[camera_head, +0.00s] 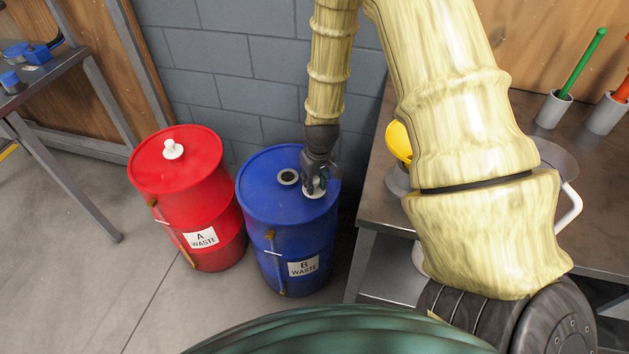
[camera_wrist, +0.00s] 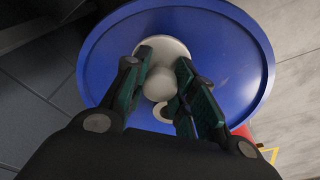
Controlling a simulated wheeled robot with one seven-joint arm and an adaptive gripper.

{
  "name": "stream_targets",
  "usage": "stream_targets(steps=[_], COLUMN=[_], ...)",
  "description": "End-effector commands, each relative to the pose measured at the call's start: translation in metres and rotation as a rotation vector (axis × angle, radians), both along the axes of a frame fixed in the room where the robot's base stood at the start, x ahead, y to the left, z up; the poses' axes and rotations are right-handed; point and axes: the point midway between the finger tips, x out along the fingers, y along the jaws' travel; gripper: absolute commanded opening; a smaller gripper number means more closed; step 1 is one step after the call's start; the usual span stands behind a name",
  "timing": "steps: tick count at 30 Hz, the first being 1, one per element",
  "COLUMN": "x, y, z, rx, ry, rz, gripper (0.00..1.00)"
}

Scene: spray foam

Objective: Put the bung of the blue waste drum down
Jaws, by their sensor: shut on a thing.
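The blue waste drum (camera_head: 262,207), labelled B WASTE, stands on the floor; its blue lid also fills much of the wrist view (camera_wrist: 235,55). Its round bung hole (camera_head: 288,177) is open and dark inside, with a pale rim. My gripper (camera_head: 316,184) is over the right part of the lid, right of the hole. It is shut on the white bung (camera_head: 315,194). In the wrist view, the bung's knob and wide disc (camera_wrist: 178,48) show between my gripper's two fingers (camera_wrist: 164,62). I cannot tell whether the bung touches the lid.
A red drum (camera_head: 172,190), labelled A WASTE, stands close on the left with a white bung (camera_head: 172,149) in its lid. A metal bench (camera_head: 372,215) is close on the right, holding a yellow item (camera_head: 399,142) and cups with coloured handles. A grey block wall is behind.

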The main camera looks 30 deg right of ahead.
Motion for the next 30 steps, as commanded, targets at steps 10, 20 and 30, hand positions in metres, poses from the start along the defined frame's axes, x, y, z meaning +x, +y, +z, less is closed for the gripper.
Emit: stream_targets(steps=[10, 20, 30], x=[0.0, 0.0, -0.005], y=[0.0, 0.0, 0.0], z=[-0.003, 0.001, 0.036], rx=[0.0, 0.0, -0.001], ry=[0.001, 0.0, -0.002], rz=[0.0, 0.0, 0.0], gripper=[0.48, 0.48, 0.48])
